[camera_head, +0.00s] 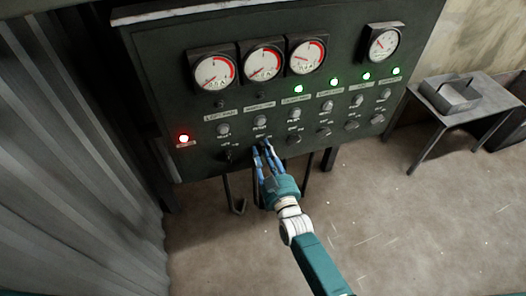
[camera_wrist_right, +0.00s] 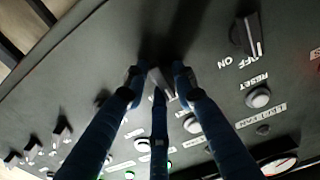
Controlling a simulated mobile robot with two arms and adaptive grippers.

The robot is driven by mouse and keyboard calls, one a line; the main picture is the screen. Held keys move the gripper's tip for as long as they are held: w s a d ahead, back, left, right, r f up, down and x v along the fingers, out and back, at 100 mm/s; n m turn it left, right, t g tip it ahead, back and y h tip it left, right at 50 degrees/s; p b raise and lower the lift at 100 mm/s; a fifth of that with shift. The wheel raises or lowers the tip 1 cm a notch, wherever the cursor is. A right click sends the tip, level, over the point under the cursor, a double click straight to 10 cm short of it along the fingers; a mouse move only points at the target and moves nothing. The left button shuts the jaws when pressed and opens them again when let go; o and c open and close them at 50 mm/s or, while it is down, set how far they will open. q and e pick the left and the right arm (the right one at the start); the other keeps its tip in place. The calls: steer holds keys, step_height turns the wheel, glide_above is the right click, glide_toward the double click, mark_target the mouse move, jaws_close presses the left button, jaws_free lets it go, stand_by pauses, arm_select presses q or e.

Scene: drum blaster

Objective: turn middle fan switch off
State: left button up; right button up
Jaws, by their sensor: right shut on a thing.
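The dark green control panel (camera_head: 165,75) fills the upper middle of the head view. My right gripper (camera_head: 265,148) is at the panel's lower row, at the second switch from the left, in the column labelled middle fan. In the wrist view, my right gripper's blue fingers (camera_wrist_right: 160,82) are closed around the middle fan switch (camera_wrist_right: 158,76), which is mostly hidden by them. The switch's exact angle cannot be told. The small lamp (camera_head: 261,97) above the middle fan label looks dark. My left gripper is not in view.
The left fan switch (camera_head: 228,155) is beside my gripper; its OFF and ON marks show in the wrist view. More switches (camera_head: 294,139) line up to the right. Green lamps (camera_head: 298,89) and a red lamp (camera_head: 184,138) glow. A metal table (camera_head: 480,95) stands at right.

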steer(key=shift+d+f+n, duration=0.2)
steer(key=shift+d+n, duration=0.1)
stand_by(0.4)
steer(key=o, duration=1)
steer(key=shift+d+r, duration=0.1)
steer(key=shift+c, duration=0.2)
steer(key=v, duration=1.2)
